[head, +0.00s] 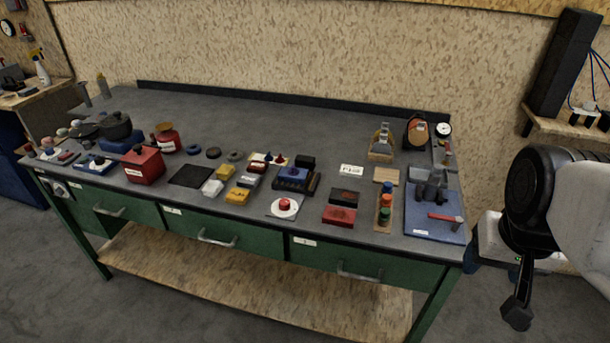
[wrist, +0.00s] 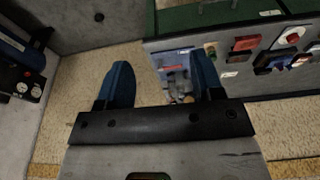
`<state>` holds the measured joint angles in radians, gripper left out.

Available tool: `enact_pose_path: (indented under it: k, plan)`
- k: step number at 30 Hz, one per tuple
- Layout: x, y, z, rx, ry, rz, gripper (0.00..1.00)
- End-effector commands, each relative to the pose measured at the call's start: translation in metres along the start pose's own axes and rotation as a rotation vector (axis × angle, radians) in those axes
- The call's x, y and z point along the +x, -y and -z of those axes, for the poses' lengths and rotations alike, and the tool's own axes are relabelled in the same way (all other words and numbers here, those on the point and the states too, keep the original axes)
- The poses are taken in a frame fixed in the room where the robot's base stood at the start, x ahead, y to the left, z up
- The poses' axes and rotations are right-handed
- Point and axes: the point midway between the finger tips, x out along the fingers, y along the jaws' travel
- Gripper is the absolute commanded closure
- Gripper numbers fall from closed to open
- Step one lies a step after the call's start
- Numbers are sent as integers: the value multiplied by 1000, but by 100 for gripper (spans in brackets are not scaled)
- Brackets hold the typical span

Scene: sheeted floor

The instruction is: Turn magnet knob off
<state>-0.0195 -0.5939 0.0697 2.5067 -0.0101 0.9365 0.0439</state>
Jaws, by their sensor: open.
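No part is clearly recognisable as the magnet knob at this size. A blue panel (head: 418,225) at the bench's right end carries grey blocks (head: 432,190) and a red-handled tool (head: 443,217). My gripper (head: 517,312) hangs at the right of the head view, off the bench's right end. In the wrist view my gripper (wrist: 163,75) has its two blue fingers wide apart, with nothing held between them. The right finger partly covers the blue panel.
The grey workbench (head: 300,130) has green drawers (head: 210,231) and many small items along its front. The back of the benchtop is mostly clear. A wooden shelf (head: 565,125) is on the right wall.

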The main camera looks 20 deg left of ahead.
Motion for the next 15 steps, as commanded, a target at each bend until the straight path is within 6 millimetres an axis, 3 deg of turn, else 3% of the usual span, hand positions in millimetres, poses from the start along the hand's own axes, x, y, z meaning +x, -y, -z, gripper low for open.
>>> enact_pose_path:
  k: [15]
  plan:
    - [17,58,89,-5,52,23,39]
